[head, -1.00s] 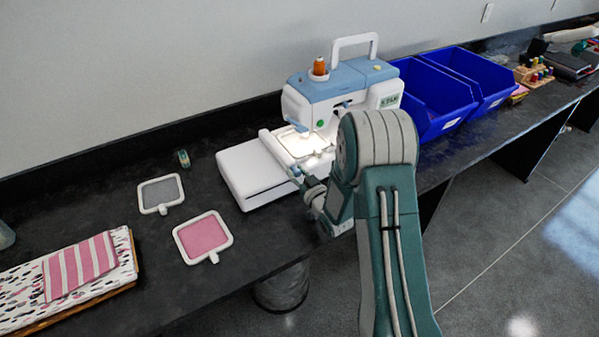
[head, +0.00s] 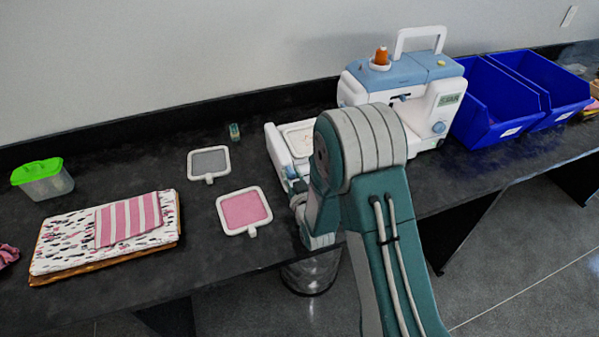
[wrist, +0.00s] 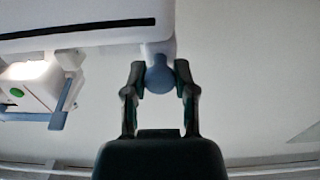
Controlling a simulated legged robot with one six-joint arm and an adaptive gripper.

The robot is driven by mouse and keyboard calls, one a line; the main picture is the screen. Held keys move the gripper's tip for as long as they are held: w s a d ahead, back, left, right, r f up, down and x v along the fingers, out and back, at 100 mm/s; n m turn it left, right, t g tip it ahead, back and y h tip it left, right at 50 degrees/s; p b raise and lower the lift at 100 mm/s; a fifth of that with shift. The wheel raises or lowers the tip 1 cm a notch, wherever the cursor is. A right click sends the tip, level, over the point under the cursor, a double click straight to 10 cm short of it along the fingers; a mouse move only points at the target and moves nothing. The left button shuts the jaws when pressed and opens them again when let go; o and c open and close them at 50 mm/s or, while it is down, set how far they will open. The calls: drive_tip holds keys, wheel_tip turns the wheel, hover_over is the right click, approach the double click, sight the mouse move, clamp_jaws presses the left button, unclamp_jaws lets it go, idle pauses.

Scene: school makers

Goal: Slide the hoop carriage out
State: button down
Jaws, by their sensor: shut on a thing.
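The sewing machine (head: 410,72), white and blue, stands on the dark bench. The white hoop carriage (head: 279,148), with a pale hoop (head: 298,137) beside its long bar, lies left of the machine over its flat bed. My arm hides the carriage's right side and the space under the needle. In the wrist view my gripper (wrist: 160,80) is shut on a round blue knob (wrist: 160,76) at the end of a white part of the carriage (wrist: 150,47). In the head view my gripper is at the bench's front side, mostly hidden by my arm.
A grey hoop (head: 208,163) and a pink hoop (head: 244,210) lie left of the carriage. A small green item (head: 234,132) is behind them. Folded fabric (head: 75,240) and a green-lidded box (head: 42,180) are farther left. Blue bins (head: 500,100) stand right of the machine.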

drive_tip(key=shift+a, duration=0.15)
drive_tip(key=c, duration=0.5)
unclamp_jaws()
drive_tip(key=shift+c, duration=0.2)
drive_tip(key=shift+o, duration=0.6)
drive_tip(key=shift+a, duration=0.3)
drive_tip(key=shift+s+d, duration=0.35)
drive_tip(key=shift+s, duration=0.05)
drive_tip(key=v, duration=1.1)
drive_tip(key=shift+a, duration=0.2)
